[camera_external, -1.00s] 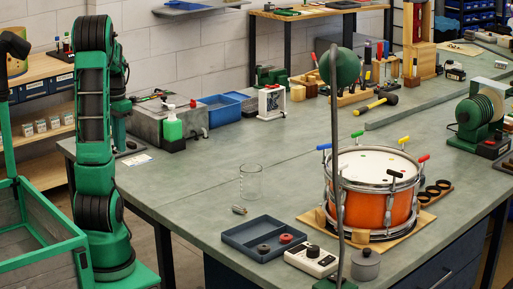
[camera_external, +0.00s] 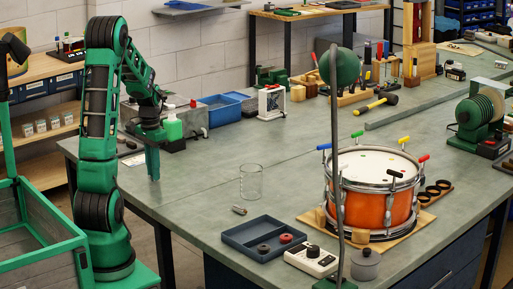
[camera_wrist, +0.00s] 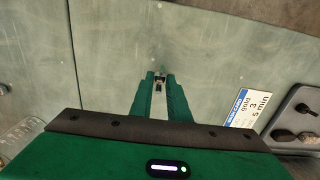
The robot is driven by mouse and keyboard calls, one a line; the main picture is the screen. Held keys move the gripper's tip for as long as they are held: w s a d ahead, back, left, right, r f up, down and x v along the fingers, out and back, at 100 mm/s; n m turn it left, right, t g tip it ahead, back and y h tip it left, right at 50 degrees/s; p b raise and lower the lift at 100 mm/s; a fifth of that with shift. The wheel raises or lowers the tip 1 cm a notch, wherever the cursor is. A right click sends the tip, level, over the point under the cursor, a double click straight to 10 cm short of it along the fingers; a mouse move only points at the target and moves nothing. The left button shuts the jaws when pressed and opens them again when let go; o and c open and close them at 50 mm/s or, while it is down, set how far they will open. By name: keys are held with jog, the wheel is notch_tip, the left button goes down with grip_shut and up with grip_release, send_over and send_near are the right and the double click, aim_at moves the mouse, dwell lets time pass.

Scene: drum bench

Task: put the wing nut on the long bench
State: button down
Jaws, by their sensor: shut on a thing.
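My gripper (camera_external: 153,176) is over the left end of the long bench (camera_external: 205,185), pointing down, with its tips close to the top. I cannot tell whether it touches. In the wrist view my gripper (camera_wrist: 158,77) is shut on a small dark thing (camera_wrist: 158,83), apparently the wing nut. Only a little of it shows between the fingertips, and it is too small to see in the outside view. The bench top around the tips is bare.
A printed card (camera_wrist: 246,108) and a dark tray with small dark pieces (camera_wrist: 302,118) lie to the right in the wrist view. A clear glass (camera_external: 251,182), a small metal cylinder (camera_external: 239,210), a blue-grey tray (camera_external: 236,240) and the orange drum (camera_external: 362,210) stand farther along the bench.

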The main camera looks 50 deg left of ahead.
jog(key=shift+f, duration=0.25)
jog(key=shift+f, duration=0.1)
jog(key=c, duration=1.7)
grip_release()
notch_tip(320, 180, up, 12)
jog(key=d+r+m, duration=0.1)
jog(key=d+m, duration=0.1)
jog(key=d, duration=1.3)
jog(key=s+d+f+m, duration=0.1)
jog(key=s+d, duration=0.4)
jog(key=d, duration=0.4)
jog(key=s+d+m, duration=0.2)
jog(key=s+d, duration=0.3)
jog(key=d, duration=0.3)
jog(key=shift+m, duration=0.7)
jog(key=s+d+f, duration=0.1)
jog(key=s+d, duration=0.1)
jog(key=s, duration=0.1)
jog(key=s+d+f, duration=0.1)
jog(key=s+d, duration=0.1)
jog(key=s, duration=0.1)
jog(key=s+d, duration=0.1)
jog(key=s, duration=0.2)
jog(key=shift+s+d+f, duration=0.25)
jog(key=shift+d+f, duration=0.15)
